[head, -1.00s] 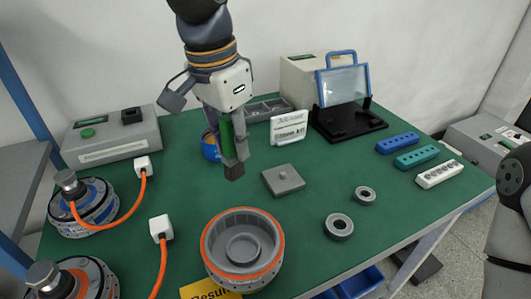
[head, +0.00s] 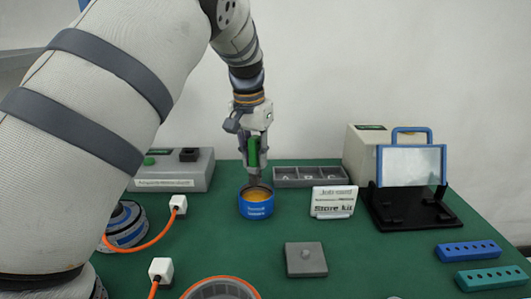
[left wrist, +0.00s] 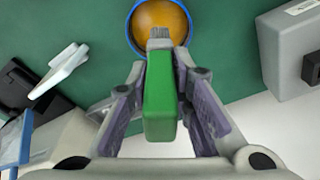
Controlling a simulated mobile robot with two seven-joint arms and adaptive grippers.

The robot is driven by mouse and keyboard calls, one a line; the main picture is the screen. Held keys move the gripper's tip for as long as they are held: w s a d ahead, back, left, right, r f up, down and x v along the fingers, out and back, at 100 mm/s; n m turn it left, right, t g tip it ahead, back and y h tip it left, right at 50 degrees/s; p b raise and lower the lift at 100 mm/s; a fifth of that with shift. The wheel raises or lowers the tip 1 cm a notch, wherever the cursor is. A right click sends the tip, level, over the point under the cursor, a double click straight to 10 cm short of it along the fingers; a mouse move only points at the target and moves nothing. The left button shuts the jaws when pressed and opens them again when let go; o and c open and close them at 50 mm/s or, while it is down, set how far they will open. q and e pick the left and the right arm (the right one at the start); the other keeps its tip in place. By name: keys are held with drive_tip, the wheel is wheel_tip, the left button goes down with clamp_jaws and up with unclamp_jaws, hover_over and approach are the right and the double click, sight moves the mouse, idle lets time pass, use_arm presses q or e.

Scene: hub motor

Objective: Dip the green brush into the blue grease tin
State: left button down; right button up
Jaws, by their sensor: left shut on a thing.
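My left gripper (head: 253,172) is shut on the green brush (head: 253,151), just above the blue grease tin (head: 257,211) in the head view. The tin stands upright and open on the green table, with orange-yellow grease inside. In the left wrist view the brush's green handle (left wrist: 160,98) is between the two fingers, and its grey bristles (left wrist: 159,42) lie over the grease (left wrist: 161,17). I cannot tell whether the bristles touch the grease. My right gripper is not in view.
A grey control box (head: 172,171) is to the left. A flat grey block (head: 305,260) lies in front.

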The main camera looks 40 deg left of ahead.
sight(257, 169)
use_arm(q)
wheel_tip(257, 169, down, 2)
drive_tip(key=shift+f, duration=0.1)
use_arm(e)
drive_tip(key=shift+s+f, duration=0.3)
use_arm(q)
drive_tip(key=shift+f, duration=2.5)
drive_tip(key=shift+r, duration=1.65)
drive_tip(key=shift+r+p, duration=0.5)
drive_tip(key=shift+r, duration=2.1)
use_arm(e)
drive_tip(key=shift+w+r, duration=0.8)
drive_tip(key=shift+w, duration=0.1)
use_arm(q)
drive_tip(key=shift+f, duration=0.1)
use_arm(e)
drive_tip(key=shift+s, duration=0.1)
